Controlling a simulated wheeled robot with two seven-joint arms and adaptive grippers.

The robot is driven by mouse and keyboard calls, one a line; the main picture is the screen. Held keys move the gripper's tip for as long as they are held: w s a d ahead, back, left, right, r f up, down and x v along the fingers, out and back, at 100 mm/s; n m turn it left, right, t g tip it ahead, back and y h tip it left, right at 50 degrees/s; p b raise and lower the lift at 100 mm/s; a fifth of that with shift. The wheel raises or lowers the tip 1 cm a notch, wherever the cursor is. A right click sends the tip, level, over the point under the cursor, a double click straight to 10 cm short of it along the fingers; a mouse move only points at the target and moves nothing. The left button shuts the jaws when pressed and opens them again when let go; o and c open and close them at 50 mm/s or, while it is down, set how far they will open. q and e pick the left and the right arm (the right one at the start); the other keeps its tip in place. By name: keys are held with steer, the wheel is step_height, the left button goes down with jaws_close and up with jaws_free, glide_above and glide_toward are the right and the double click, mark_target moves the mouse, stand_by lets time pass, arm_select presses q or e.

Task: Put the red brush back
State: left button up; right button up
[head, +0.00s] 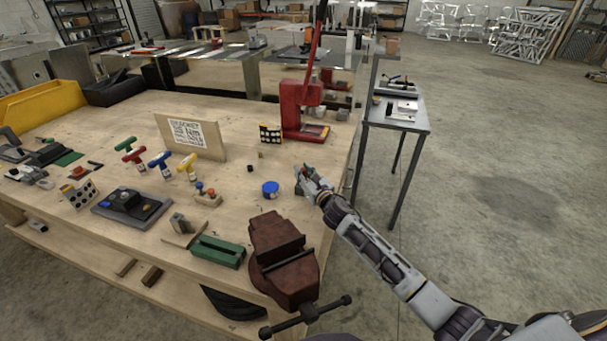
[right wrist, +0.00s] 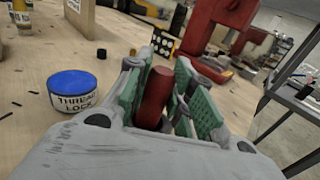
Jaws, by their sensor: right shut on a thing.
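My right gripper (head: 312,178) is at the right edge of the wooden workbench, shut on a red cylindrical handle. In the right wrist view the red handle (right wrist: 156,95) stands nearly upright between the green finger pads of the gripper (right wrist: 165,98). I take it for the red brush; its lower end is hidden by the gripper body. A small wooden block (head: 207,199) with red and blue tops in it sits on the bench, left of the gripper. My left gripper is not in view.
A blue-lidded thread lock tin (head: 270,189) stands just left of the gripper; it also shows in the right wrist view (right wrist: 74,92). A red press (head: 300,105) stands behind, a rusty vise (head: 283,262) in front. T-handled tools (head: 160,162) and a sign board (head: 190,137) are further left.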

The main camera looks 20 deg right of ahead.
mark_target(305, 175)
steer(key=shift+f, duration=0.1)
steer(key=o, duration=0.8)
steer(key=shift+o, duration=0.2)
steer(key=shift+s+d, duration=0.2)
steer(key=shift+s, duration=0.85)
steer(key=shift+s+d, duration=0.2)
steer(key=shift+s, duration=0.8)
steer(key=shift+s+d+b, duration=0.15)
steer(key=shift+s+d, duration=0.1)
steer(key=shift+s, duration=1.05)
steer(key=shift+s+d+b, duration=0.15)
steer(key=shift+s+d, duration=0.1)
steer(key=shift+s, duration=1)
steer(key=shift+s+d+b, duration=0.15)
steer(key=shift+s+d, duration=0.1)
steer(key=shift+s, duration=1.05)
